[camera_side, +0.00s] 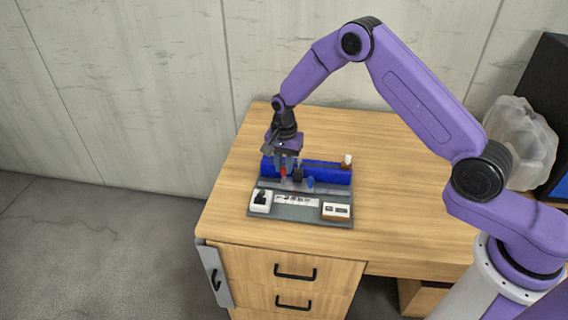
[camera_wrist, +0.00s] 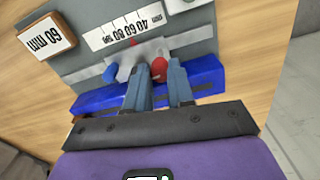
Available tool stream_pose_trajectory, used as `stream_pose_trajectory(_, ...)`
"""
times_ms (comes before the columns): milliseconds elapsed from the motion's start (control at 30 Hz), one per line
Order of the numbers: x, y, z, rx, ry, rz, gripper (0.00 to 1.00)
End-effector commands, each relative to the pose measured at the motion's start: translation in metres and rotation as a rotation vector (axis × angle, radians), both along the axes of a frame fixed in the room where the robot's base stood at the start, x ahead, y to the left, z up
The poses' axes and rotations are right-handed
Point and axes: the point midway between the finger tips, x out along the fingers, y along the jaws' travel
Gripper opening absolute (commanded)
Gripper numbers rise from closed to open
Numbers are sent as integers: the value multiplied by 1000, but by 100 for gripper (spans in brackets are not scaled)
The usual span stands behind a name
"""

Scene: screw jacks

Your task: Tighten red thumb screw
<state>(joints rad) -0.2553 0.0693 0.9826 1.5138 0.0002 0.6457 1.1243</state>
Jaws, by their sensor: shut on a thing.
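The red thumb screw (camera_side: 283,173) sits at the left part of the jack fixture on the desk. In the wrist view the red thumb screw (camera_wrist: 159,68) shows between the fingertips. My gripper (camera_side: 287,165) points down over the fixture. In the wrist view my gripper (camera_wrist: 160,72) is shut on the red screw, with a finger on each side of it. The blue thumb screw (camera_side: 310,182) stands to the right of the red one; it shows at the left in the wrist view (camera_wrist: 110,73). A blue block (camera_side: 325,172) runs behind the screws.
The grey base plate (camera_side: 290,217) carries a white scale strip (camera_side: 297,201), a white block with a black top (camera_side: 261,200) and a "60 mm" display block (camera_side: 336,211). A white-topped peg (camera_side: 347,161) stands at the back right. The desk (camera_side: 400,220) is clear to the right.

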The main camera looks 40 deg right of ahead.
Motion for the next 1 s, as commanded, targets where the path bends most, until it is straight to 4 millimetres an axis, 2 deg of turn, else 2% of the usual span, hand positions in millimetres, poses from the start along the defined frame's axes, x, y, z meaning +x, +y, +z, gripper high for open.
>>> stream_pose_trajectory(300,2,1,2,1,-4,-95,0)
stream_pose_trajectory(767,2,1,2,1,-5,-109,0)
stream_pose_trajectory(800,2,0,2,1,-5,-108,29)
stream_pose_trajectory(867,2,0,1,1,-4,-108,48)
stream_pose_trajectory(1000,1,0,1,1,-3,-108,48)
